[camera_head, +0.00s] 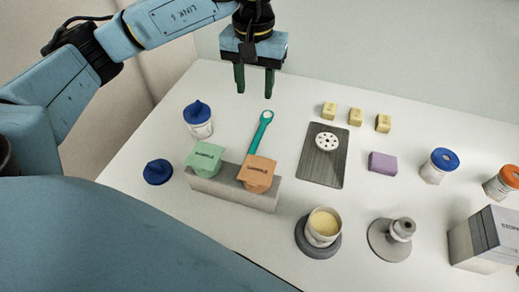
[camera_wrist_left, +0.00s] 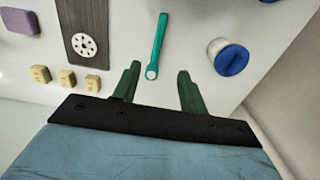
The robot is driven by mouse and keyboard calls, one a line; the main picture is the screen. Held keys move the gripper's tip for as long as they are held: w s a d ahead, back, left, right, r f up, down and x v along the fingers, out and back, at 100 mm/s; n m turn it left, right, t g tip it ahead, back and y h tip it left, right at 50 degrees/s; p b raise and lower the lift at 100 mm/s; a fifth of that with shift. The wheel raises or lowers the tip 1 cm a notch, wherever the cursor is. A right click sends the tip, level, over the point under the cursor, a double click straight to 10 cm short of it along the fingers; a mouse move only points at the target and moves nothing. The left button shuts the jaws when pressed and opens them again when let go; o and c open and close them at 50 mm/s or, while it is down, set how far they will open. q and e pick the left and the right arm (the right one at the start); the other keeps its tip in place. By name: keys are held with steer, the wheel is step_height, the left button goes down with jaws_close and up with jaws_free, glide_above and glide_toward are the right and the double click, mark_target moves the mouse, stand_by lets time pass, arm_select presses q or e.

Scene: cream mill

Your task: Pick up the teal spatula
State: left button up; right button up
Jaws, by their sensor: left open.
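The teal spatula (camera_head: 259,131) lies flat on the white table, just behind the grey block that carries two pouches. Its rounded end with a pale centre points towards the back. My left gripper (camera_head: 254,82) is open and empty above the table, behind the spatula in the head view. In the left wrist view the spatula (camera_wrist_left: 157,45) lies ahead of the gripper (camera_wrist_left: 156,80), its rounded end showing between the two green fingers. The fingers do not hold it. My right gripper is not in view.
A blue-lidded jar (camera_head: 199,122) stands left of the spatula. The grey block (camera_head: 225,187) holds a green pouch (camera_head: 205,158) and an orange pouch (camera_head: 257,173). A dark board (camera_head: 323,168) with a white perforated disc lies right.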

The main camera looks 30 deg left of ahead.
mark_target(256, 139)
arm_select(q)
step_height(256, 139, down, 15)
steer(key=shift+d+f+b, duration=0.1)
steer(key=shift+f+b, duration=0.05)
steer(key=shift+b, duration=0.5)
jaws_close()
